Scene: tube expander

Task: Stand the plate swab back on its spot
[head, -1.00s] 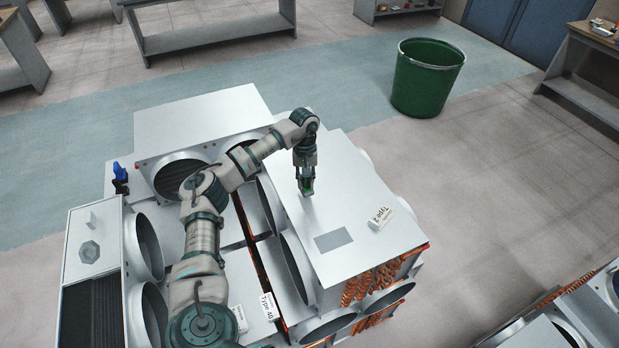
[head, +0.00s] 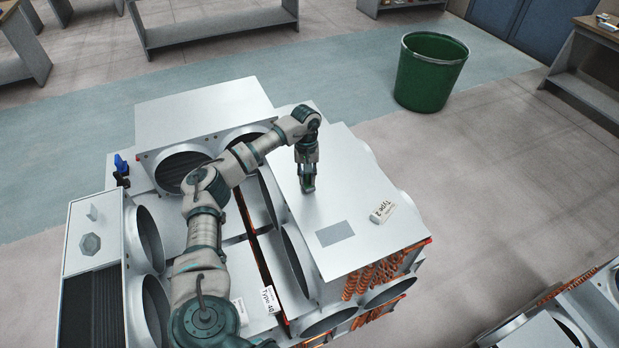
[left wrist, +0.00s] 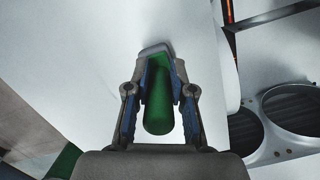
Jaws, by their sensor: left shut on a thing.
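My left gripper (head: 308,186) is low over the light metal top of the right-hand box (head: 350,190). It is shut on a green-handled thing (left wrist: 158,100), which I take to be the plate swab. In the left wrist view the green handle lies between the two fingers (left wrist: 160,95), and a pale grey head (left wrist: 155,50) shows at their tips. I cannot tell whether the head touches the metal top. A flat grey rectangle (head: 334,233) is on the same top, nearer the front. My right gripper is not in view.
Round duct openings and other metal boxes lie left and below. A green bin (head: 430,72) stands on the floor behind. The box top around my gripper is mostly clear.

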